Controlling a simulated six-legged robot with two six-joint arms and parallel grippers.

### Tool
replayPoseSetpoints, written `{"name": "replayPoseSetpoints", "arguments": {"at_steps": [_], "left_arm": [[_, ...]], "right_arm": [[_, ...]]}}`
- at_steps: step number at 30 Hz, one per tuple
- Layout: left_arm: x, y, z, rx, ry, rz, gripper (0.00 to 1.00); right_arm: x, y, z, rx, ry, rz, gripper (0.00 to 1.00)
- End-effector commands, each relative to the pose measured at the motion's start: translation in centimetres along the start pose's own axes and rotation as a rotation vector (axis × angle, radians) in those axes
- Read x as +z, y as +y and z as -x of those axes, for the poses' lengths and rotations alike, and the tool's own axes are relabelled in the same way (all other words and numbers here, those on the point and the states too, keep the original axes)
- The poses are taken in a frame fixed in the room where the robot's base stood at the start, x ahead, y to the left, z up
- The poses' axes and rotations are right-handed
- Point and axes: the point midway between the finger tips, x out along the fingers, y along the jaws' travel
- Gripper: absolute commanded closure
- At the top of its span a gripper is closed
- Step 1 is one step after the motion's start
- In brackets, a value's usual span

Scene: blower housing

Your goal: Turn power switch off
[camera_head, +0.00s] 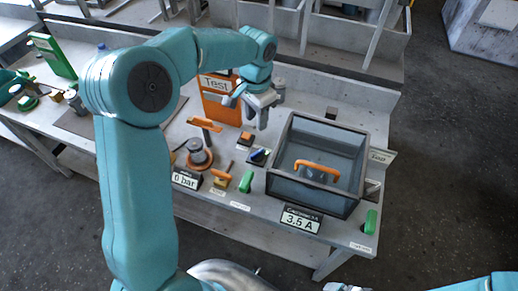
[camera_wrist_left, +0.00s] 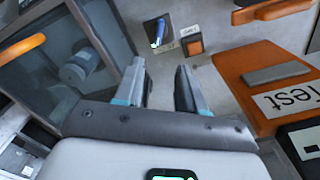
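A small switch with a blue lever (camera_head: 258,155) sits on a dark plate on the bench, left of the glass-walled box. It also shows in the left wrist view (camera_wrist_left: 157,31), beyond my fingertips. Its label is too small to read, so I cannot tell for sure that it is the power switch. My left gripper (camera_head: 247,108) is above the bench, above and behind the blue switch. Its fingers (camera_wrist_left: 161,75) are apart with nothing between them, and they do not touch the switch. Only a sliver of my right arm shows at the bottom right, and its finger state is hidden.
A clear box with an orange handle (camera_head: 316,168) stands right of the switch. An orange Test panel (camera_head: 218,100) stands behind. An orange-topped block (camera_head: 246,138), green handles (camera_head: 246,181), a 0 bar display (camera_head: 186,179) and a 3.5 A display (camera_head: 300,220) are nearby.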

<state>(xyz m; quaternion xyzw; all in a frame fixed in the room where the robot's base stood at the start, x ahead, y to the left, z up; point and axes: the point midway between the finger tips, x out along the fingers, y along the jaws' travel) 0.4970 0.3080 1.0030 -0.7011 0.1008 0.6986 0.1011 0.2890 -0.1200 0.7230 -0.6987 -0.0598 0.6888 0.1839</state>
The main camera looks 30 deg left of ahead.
Motion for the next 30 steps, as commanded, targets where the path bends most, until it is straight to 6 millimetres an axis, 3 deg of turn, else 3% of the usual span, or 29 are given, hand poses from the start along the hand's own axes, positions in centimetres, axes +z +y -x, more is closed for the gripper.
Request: {"name": "replayPoseSetpoints", "arguments": {"at_steps": [9,16,22,30], "left_arm": [[0.4,0.3,-7.5,0.004,-0.007,-0.001,0.61],[0.2,0.3,-12.2,0.004,-0.005,-0.002,0.61],[0.0,0.2,-14.4,0.002,-0.002,-0.001,0.61],[-0.1,0.2,-14.8,0.001,0.0,-0.001,0.61]], "right_arm": [[0.0,-0.2,0.5,0.0,0.0,0.0,0.01],[0.0,-0.3,0.9,0.0,0.0,0.0,0.01],[0.0,-0.4,1.1,0.0,0.0,0.0,0.01],[0.0,-0.4,1.1,0.0,0.0,-0.001,0.01]]}}
